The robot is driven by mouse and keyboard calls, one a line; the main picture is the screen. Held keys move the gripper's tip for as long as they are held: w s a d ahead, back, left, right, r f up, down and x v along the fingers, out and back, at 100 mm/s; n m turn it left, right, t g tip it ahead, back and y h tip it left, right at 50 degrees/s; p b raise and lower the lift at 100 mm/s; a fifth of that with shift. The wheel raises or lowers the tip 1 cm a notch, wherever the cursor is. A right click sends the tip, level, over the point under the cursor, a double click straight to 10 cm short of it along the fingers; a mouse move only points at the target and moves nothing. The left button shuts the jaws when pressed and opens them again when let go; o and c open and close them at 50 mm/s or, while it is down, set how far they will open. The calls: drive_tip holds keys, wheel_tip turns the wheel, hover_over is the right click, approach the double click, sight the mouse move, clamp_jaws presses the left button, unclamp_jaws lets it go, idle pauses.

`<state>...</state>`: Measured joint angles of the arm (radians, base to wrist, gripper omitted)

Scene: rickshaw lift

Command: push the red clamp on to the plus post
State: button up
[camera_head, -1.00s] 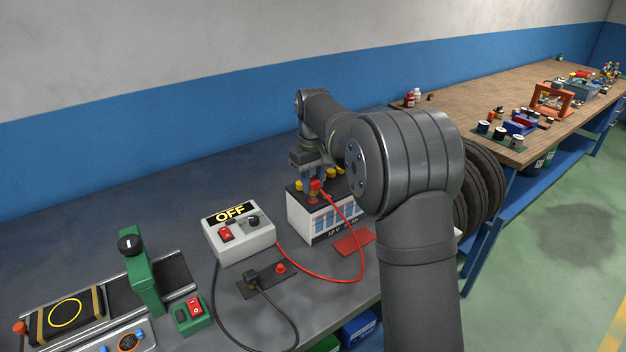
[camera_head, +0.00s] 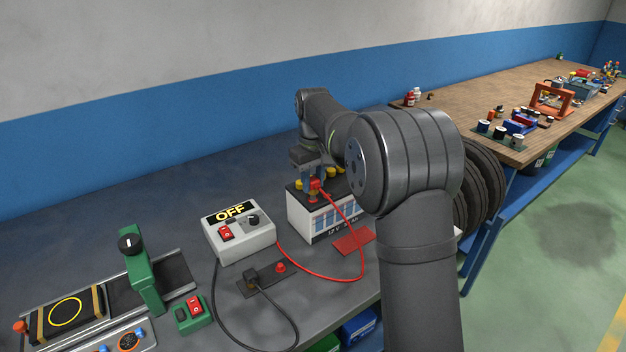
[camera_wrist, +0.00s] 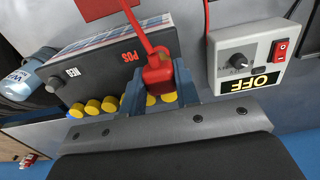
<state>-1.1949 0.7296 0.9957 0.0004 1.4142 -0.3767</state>
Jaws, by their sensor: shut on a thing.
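The red clamp (camera_wrist: 157,72) is between the two blue-grey fingers of my gripper (camera_wrist: 159,84) in the wrist view, and they are shut on it. In the head view my gripper points down over the battery (camera_head: 327,223), with the red clamp (camera_head: 316,184) at its tips. The clamp is above the battery's left part, on the side marked POS in the wrist view. A red part shows just under it, but whether the clamp touches it I cannot tell. The plus post is not clearly seen. A red cable (camera_head: 356,240) runs from the clamp.
A grey charger box (camera_head: 240,238) reading OFF stands left of the battery. A black plug (camera_head: 252,278) lies on a dark plate in front. Yellow caps (camera_wrist: 92,107) line the battery top. A red mat (camera_head: 353,241) lies before the battery. A green stand (camera_head: 143,272) is at left.

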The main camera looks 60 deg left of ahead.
drive_tip(key=shift+f, duration=1.1)
idle(0.6)
drive_tip(key=o, duration=1.3)
drive_tip(key=shift+r, duration=3.55)
drive_tip(key=shift+f, duration=3.55)
